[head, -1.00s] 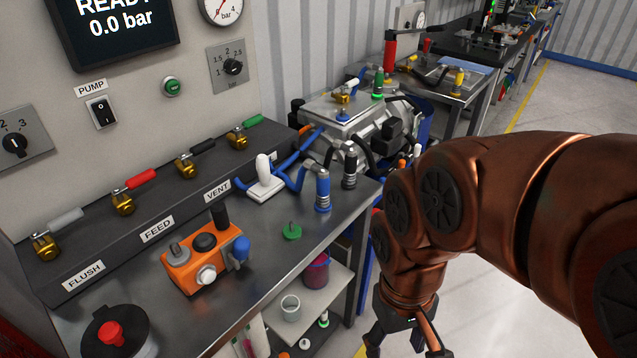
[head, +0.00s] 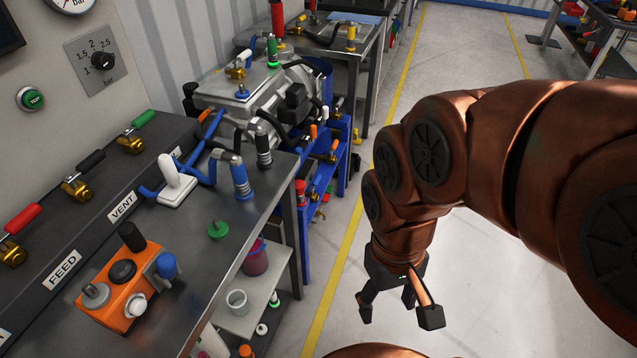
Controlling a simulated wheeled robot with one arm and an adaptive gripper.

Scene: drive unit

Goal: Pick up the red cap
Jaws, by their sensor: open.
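I cannot pick out a red cap with certainty in the head view. A small red piece (head: 300,187) shows at the near edge of the blue rack (head: 325,205), beside the bench's right end; it is too small to tell whether it is a cap. My gripper (head: 399,308) hangs over the bare floor right of the bench, fingers spread, empty and apart from everything.
The metal bench (head: 215,255) carries an orange pump block (head: 118,290), a green cap (head: 217,230) and a blue hose fitting (head: 240,178). A lower shelf (head: 262,300) holds cups. A red-handled valve (head: 22,218) is at left. Light floor (head: 365,215) is open at right.

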